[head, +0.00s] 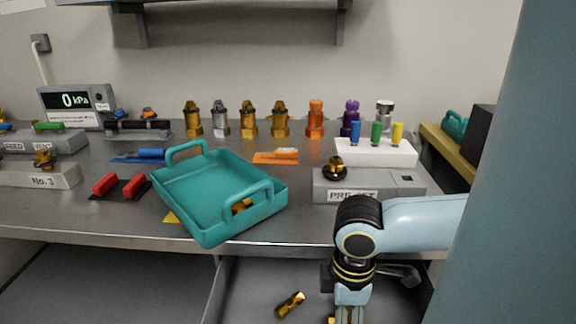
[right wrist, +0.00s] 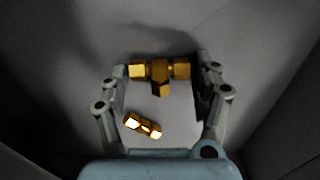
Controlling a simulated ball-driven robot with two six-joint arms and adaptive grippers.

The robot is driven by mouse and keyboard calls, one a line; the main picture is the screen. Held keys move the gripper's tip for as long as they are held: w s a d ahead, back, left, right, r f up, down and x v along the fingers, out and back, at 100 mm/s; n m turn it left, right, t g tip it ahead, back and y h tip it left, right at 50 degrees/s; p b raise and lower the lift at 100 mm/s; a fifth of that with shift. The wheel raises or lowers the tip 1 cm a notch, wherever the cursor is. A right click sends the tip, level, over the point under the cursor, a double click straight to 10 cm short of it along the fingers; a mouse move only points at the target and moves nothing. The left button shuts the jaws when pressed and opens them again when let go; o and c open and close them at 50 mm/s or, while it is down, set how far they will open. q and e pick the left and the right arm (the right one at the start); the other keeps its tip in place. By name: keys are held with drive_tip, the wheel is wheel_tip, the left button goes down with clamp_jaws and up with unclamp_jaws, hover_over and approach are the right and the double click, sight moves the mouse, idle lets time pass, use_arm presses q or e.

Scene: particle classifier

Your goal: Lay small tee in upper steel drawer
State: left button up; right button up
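A brass tee (right wrist: 160,70) lies between the fingertips of my right gripper (right wrist: 160,72) in the right wrist view, its two ends close to the fingers. I cannot tell whether the fingers press on it or whether it rests on the drawer floor. In the head view my right gripper (head: 346,314) reaches down into the grey drawer area (head: 250,275) below the bench edge, its fingertips cut off by the frame. A second brass fitting (head: 290,304) lies there, to its left; it also shows in the right wrist view (right wrist: 143,126). My left gripper is not in view.
A teal tray (head: 205,228) stands tilted at the bench's front edge, with a brass part partly visible in it. A PRE-SET block (head: 400,186) is behind my right arm. Several coloured fittings line the back. A divider (head: 217,280) splits the space below the bench.

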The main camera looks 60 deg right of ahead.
drive_tip(key=shift+r, duration=0.1)
wheel_tip(320, 180, up, 12)
drive_tip(key=p, duration=0.5)
drive_tip(key=shift+s, duration=0.1)
idle(0.4)
